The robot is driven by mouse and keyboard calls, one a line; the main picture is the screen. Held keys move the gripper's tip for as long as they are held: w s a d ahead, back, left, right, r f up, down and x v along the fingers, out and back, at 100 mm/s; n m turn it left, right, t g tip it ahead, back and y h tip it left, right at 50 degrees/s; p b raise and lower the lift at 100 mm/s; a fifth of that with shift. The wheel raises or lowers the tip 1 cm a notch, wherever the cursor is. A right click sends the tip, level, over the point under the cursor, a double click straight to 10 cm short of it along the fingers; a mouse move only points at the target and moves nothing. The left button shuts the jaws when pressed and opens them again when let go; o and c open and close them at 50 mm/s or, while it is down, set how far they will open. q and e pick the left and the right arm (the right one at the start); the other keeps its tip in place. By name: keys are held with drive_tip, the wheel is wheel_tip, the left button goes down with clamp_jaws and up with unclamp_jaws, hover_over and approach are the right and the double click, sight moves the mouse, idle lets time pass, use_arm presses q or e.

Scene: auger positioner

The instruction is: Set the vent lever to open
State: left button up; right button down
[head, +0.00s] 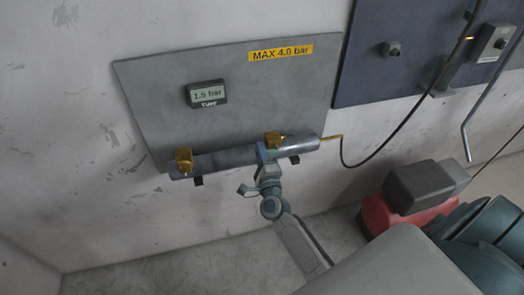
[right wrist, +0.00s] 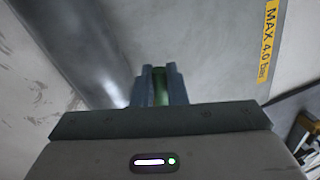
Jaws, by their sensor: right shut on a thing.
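A grey horizontal pipe (head: 225,158) runs along the lower edge of a grey wall panel (head: 140,95). Two brass fittings sit on it, one at the left (head: 184,160) and one at the right (head: 275,139). My right gripper (head: 266,153) is at the pipe just below the right fitting. In the right wrist view its fingers (right wrist: 160,88) are closed on a green handle (right wrist: 160,84), which looks like the vent lever. The fingers hide most of the lever, so I cannot tell its setting. My left gripper is not in view.
A display (head: 207,94) reads 1.5 bar, and a yellow label (head: 281,53) reads MAX 4.0 bar. A black hose (head: 385,155) leaves the pipe's right end. A dark panel (head: 420,50) hangs at right. A red and black object (head: 415,190) stands below it.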

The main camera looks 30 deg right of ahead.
drive_tip(key=shift+f+n+y, duration=0.2)
drive_tip(key=shift+f+n, duration=0.15)
drive_tip(key=shift+n, duration=0.35)
drive_tip(key=shift+f+n+y, duration=0.2)
drive_tip(key=shift+f+n, duration=0.1)
drive_tip(key=shift+n, duration=0.4)
drive_tip(key=shift+b, duration=0.3)
drive_tip(key=c, duration=1.5)
unclamp_jaws()
drive_tip(key=shift+c, duration=0.2)
